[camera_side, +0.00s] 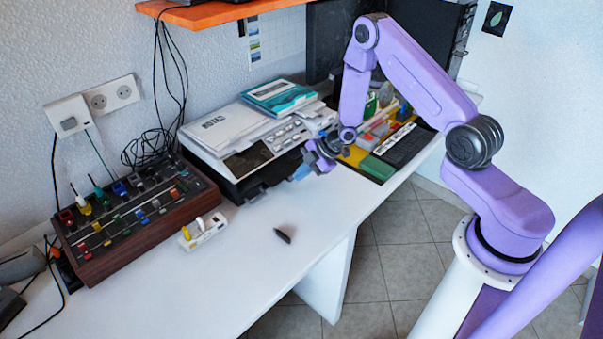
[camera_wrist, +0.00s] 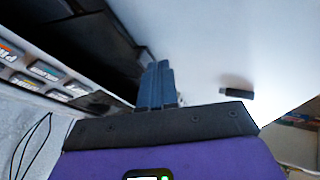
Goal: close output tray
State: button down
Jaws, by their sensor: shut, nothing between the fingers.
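A grey and white printer (camera_side: 245,140) stands on the white desk against the wall. Its dark lower front, which looks like the output tray (camera_side: 254,189), juts a little over the desk; how far out it is cannot be told. In the wrist view a large dark part (camera_wrist: 75,45), seemingly the printer's front and tray, fills the upper left. My gripper (camera_side: 298,176) is at the right end of the printer's front, low over the desk. Its blue fingers (camera_wrist: 157,85) are together and empty, beside the dark part; contact cannot be told.
A small dark object (camera_side: 283,235) lies on the desk, also in the wrist view (camera_wrist: 237,93). A wood-sided mixer (camera_side: 140,220) and a white block with yellow parts (camera_side: 203,231) are left. A keyboard-like item (camera_side: 403,145) and colourful things lie right. The front desk is mostly clear.

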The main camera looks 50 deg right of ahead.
aim_at(281, 173)
jog(key=shift+w, duration=0.2)
jog(key=shift+w, duration=2.4)
